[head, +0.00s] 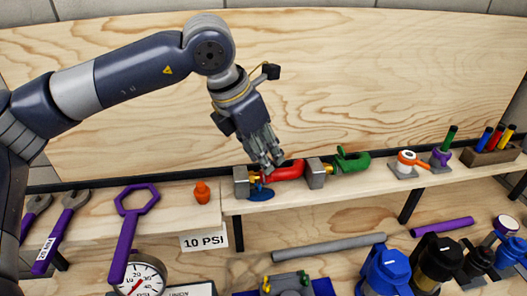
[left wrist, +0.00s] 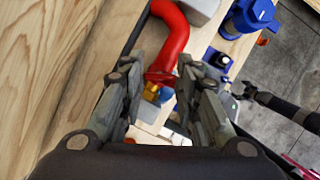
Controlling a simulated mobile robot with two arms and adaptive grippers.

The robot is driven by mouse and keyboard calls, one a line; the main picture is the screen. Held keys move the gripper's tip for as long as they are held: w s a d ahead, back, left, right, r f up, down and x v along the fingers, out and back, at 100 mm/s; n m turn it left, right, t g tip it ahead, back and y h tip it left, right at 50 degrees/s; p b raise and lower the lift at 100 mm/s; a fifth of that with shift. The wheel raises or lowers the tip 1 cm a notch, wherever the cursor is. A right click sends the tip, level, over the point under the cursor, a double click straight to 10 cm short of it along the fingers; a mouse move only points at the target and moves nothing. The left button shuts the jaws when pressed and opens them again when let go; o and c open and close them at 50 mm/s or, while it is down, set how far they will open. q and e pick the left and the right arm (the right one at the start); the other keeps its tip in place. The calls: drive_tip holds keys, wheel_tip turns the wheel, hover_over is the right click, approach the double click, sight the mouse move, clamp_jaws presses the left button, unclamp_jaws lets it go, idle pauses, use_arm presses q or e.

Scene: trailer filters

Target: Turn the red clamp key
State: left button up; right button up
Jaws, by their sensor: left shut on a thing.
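The red clamp key, a curved red handle (head: 291,171), lies between two grey metal blocks on the back shelf. In the left wrist view the red curved part (left wrist: 174,38) runs down to a flanged end between the fingers. My left gripper (head: 270,164) reaches down onto its left end, beside the left block. In the left wrist view its fingers (left wrist: 162,72) stand on either side of the flanged end and are shut on it. An orange-yellow and blue part (left wrist: 153,92) shows just below that end.
A green curved handle (head: 352,161) sits right of the right metal block (head: 316,174). A small orange bottle-shaped thing (head: 201,192) and a purple ring wrench (head: 126,240) are to the left. A gauge (head: 139,277) and blue and black fittings stand in front. A wooden panel rises behind.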

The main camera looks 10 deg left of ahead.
use_arm(q)
drive_tip(key=shift+f+m+b, duration=0.2)
drive_tip(key=shift+m+b, duration=0.15)
drive_tip(key=shift+m, duration=0.05)
drive_tip(key=shift+w+m+g+h+b, duration=0.1)
drive_tip(key=shift+m+g+h+b, duration=0.3)
drive_tip(key=shift+m, duration=0.5)
drive_tip(key=shift+a+r+m+g, duration=0.1)
drive_tip(key=shift+r+m+g, duration=0.15)
drive_tip(key=shift+m, duration=0.95)
drive_tip(key=o, duration=1.1)
drive_tip(key=shift+c, duration=0.2)
drive_tip(key=v, duration=1.2)
drive_tip(key=shift+a, duration=0.15)
